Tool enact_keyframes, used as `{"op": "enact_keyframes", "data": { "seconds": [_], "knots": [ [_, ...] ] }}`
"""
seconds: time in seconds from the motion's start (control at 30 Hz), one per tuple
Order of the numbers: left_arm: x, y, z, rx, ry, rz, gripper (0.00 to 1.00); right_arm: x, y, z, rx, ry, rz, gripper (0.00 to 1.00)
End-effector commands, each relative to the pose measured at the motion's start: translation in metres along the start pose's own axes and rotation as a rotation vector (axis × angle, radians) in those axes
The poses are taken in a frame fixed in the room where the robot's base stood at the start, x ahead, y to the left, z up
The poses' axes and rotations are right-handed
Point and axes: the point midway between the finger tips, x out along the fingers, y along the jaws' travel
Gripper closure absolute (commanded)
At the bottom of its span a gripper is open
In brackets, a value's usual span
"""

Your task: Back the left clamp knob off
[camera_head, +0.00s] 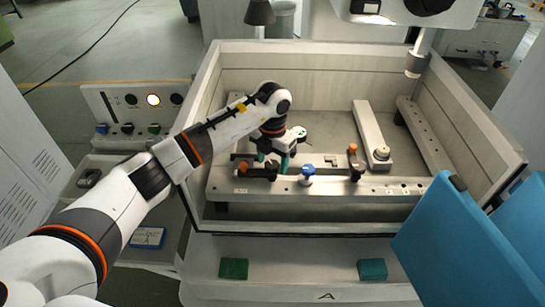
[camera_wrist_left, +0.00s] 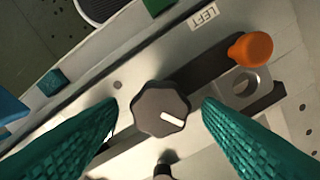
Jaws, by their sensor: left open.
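The left clamp knob (camera_wrist_left: 160,108) is dark grey and lobed, with a white pointer line. It sits on the rail beside the LEFT label (camera_wrist_left: 203,18) and an orange-tipped clamp part (camera_wrist_left: 250,50). In the head view the left clamp's orange tip (camera_head: 243,168) shows on the front rail (camera_head: 330,187). My left gripper (camera_wrist_left: 158,104) is open, its teal fingers on either side of the knob with a visible gap on each side. In the head view my left gripper (camera_head: 272,160) points down at the left clamp and partly hides it. My right gripper is out of view.
A blue knob (camera_head: 308,172) and the right clamp's orange tip (camera_head: 352,149) stand farther right along the rail. The tank walls (camera_head: 192,130) enclose the work area. Blue panels (camera_head: 465,245) fill the lower right.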

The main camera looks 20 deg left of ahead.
Motion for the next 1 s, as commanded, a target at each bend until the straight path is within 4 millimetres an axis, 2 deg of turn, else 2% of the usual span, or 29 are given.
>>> {"op": "enact_keyframes", "data": {
  "seconds": [0.23,0.5,0.77,1.0],
  "knots": [
    [0.001,0.000,0.000,0.001,0.000,0.000,0.42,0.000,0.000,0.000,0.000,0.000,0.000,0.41],
    [0.000,0.000,0.000,0.001,0.000,0.001,0.85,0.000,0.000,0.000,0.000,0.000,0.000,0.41],
    [0.001,0.000,0.000,-0.026,0.001,0.001,0.85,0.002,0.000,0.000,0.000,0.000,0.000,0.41],
    [0.002,-0.001,0.000,-0.146,0.001,0.000,0.85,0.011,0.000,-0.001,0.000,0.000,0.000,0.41]
  ]
}}
